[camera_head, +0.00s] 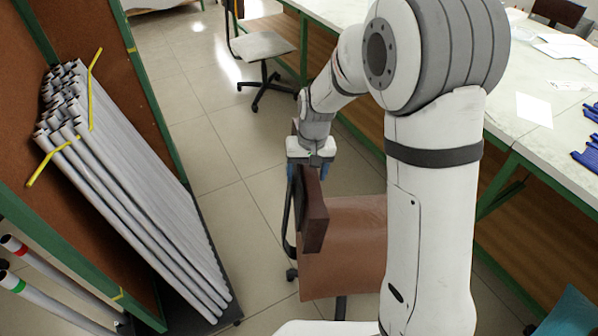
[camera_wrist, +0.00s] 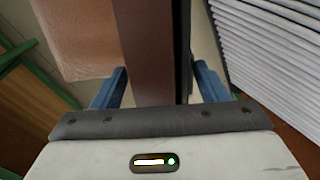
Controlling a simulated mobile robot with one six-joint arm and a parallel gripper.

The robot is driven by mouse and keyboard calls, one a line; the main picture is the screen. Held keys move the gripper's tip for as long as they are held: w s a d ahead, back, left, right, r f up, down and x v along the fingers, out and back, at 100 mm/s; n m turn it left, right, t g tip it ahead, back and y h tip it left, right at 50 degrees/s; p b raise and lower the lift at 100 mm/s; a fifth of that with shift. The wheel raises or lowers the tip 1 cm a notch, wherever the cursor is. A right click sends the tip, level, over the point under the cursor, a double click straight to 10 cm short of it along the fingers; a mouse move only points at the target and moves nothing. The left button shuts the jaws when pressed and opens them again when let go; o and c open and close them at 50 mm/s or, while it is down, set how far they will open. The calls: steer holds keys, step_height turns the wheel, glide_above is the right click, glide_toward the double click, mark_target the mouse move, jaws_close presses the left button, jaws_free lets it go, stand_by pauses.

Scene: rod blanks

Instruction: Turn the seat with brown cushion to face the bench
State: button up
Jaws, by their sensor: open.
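The seat with brown cushion (camera_head: 342,240) stands on the floor in the middle of the head view, partly hidden behind my arm. Its dark brown backrest (camera_head: 314,222) rises on the left side of the cushion, edge-on to the camera. The bench (camera_head: 540,130) is on the right, with a pale top. My gripper (camera_head: 308,170) is at the top of the backrest, fingers pointing down. In the wrist view, my open gripper (camera_wrist: 160,88) has its blue fingers on either side of the backrest (camera_wrist: 145,50), with gaps visible. The cushion (camera_wrist: 72,35) shows at upper left.
A rack of grey rods (camera_head: 130,190) stands on the left, with yellow hooks at its top. Another chair with a pale seat (camera_head: 262,46) is farther back, near the bench. Tiled floor (camera_head: 215,130) is clear between the rack and the brown seat.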

steer(key=shift+r, duration=0.15)
steer(key=r, duration=0.7)
steer(key=shift+d+r, duration=0.25)
steer(key=shift+d, duration=0.1)
